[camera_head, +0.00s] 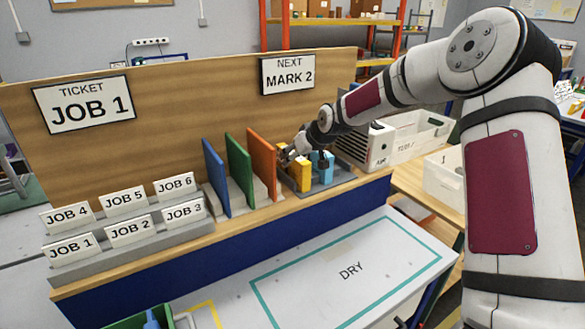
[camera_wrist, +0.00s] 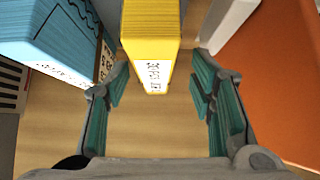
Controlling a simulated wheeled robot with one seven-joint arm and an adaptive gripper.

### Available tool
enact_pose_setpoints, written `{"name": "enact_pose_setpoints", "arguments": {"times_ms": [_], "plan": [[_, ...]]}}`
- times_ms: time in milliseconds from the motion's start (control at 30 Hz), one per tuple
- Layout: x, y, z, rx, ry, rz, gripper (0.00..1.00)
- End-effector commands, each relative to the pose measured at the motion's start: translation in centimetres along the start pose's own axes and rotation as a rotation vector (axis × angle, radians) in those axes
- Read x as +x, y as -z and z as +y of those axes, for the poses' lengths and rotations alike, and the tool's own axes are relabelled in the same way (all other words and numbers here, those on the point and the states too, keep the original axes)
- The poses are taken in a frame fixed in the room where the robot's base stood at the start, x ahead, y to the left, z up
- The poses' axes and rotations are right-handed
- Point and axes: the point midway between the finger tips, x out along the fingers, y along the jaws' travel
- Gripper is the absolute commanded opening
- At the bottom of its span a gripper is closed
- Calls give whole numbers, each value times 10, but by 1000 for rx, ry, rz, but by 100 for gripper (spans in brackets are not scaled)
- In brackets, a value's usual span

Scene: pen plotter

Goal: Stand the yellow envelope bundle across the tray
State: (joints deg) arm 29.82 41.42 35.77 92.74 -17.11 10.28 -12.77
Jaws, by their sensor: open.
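The yellow envelope bundle (camera_head: 303,177) stands upright on the shelf, right of the orange divider and left of a light-blue bundle (camera_head: 326,168). A grey tray (camera_head: 346,180) lies beneath them, partly hidden. My gripper (camera_head: 290,153) is over the yellow bundle's end of the tray. In the wrist view my gripper (camera_wrist: 161,82) is open, and the yellow bundle (camera_wrist: 150,28) shows ahead between its fingers, with a printed white label. The light-blue bundle (camera_wrist: 62,38) is at the left.
Orange (camera_head: 262,163), green (camera_head: 239,168) and blue (camera_head: 216,177) dividers stand left of my gripper, the orange one close by. A white slatted box (camera_head: 378,147) is to the right. A DRY mat (camera_head: 350,270) lies clear in front. JOB cards stand at left.

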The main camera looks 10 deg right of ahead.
Motion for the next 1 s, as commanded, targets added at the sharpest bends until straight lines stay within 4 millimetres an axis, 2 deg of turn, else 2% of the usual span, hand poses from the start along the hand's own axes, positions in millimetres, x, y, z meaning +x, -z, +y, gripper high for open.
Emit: {"name": "enact_pose_setpoints", "arguments": {"times_ms": [300, 633, 800, 867, 1000], "plan": [[42, -2, 5, 0, 1, -1, 50], [48, -2, 6, 0, -1, -1, 50], [47, -2, 6, 0, -1, -1, 11], [47, -2, 6, 0, -1, -1, 0], [47, -2, 6, 0, -1, 0, 0]]}}
